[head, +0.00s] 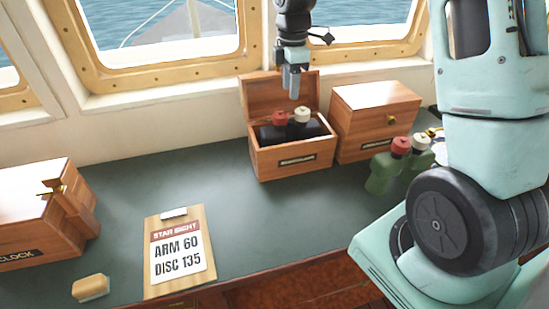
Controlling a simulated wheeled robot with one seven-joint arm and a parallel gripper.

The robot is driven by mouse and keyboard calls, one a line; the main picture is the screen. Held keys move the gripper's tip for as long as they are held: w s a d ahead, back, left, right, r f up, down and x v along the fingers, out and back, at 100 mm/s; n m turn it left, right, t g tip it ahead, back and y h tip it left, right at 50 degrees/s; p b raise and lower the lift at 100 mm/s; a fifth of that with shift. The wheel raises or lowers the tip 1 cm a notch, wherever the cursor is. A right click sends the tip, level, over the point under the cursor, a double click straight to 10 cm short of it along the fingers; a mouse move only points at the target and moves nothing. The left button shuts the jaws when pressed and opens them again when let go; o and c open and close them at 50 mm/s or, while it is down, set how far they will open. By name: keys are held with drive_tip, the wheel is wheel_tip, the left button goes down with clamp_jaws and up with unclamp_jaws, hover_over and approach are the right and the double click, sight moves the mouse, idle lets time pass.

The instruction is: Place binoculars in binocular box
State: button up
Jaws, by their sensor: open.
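An open wooden box (292,163) with a small dark label on its front stands on the counter below the windows, its lid tilted up at the back. Dark binoculars (298,130) with one red and one cream eyepiece cap stand inside it, caps above the rim. A green pair of binoculars (380,176), also with a red and a cream cap, stands to the right, partly hidden behind my arm. My gripper (293,88) is open and empty, pointing down above the open box. It appears apart from the caps.
A closed wooden box (362,138) with a brass knob stands right beside the open one. A wooden clock box (40,215), a clipboard (179,250) and a small tan block (90,288) are on the left. The counter's middle (200,190) is clear.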

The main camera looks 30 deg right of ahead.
drive_tip(key=s+a+r+m, duration=0.1)
drive_tip(key=s+a+m, duration=0.1)
drive_tip(key=s+a, duration=0.7)
drive_tip(key=s+a+r+m, duration=0.1)
drive_tip(key=s+a, duration=0.5)
drive_tip(key=a, duration=0.6)
drive_tip(key=s+a+m, duration=0.2)
drive_tip(key=s, duration=0.5)
drive_tip(key=s+a+f+m, duration=0.1)
drive_tip(key=s+a, duration=0.1)
drive_tip(key=s, duration=0.6)
drive_tip(key=shift+s+a+f+m+y, duration=0.2)
drive_tip(key=shift+s+a+m+y, duration=0.1)
drive_tip(key=shift+m, duration=0.1)
